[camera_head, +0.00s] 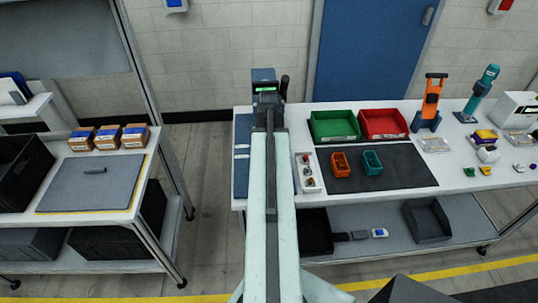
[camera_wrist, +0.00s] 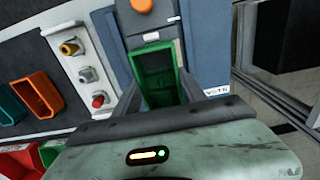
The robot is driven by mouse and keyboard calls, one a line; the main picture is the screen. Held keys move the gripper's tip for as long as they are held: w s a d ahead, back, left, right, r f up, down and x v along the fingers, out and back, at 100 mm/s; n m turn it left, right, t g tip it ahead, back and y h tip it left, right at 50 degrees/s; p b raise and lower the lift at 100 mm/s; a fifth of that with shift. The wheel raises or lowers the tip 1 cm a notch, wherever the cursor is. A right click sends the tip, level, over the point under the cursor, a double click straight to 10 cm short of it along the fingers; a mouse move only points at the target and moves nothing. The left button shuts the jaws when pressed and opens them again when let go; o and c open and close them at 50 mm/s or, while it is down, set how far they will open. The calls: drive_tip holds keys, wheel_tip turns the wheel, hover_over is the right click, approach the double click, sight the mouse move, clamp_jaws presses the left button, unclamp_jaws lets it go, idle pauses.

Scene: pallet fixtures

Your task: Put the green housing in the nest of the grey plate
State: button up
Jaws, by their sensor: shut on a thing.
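My gripper (camera_wrist: 155,97) is shut on the green housing (camera_wrist: 142,70), an open box shape between its two fingers in the wrist view. The housing is over the blue-grey plate (camera_wrist: 205,38), which has a darker raised part with an orange knob (camera_wrist: 142,5) and white labels. I cannot tell whether the housing touches the plate or sits in a nest, as the gripper hides its near end. In the head view the plate (camera_head: 242,165) lies at the table's left end, partly hidden by my arm. The housing cannot be made out clearly there.
Orange (camera_head: 340,170) and teal (camera_head: 373,172) bins stand on a dark mat. Green (camera_head: 333,138) and red (camera_head: 383,136) bins are behind. A side bench (camera_head: 130,175) stands left across a gap.

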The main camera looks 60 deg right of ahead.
drive_tip(key=shift+f+b, duration=1.3)
idle(0.9)
drive_tip(key=o, duration=1.6)
drive_tip(key=shift+c, duration=0.2)
wheel_tip(320, 180, up, 8)
drive_tip(key=p, duration=0.8)
drive_tip(key=shift+r, duration=0.1)
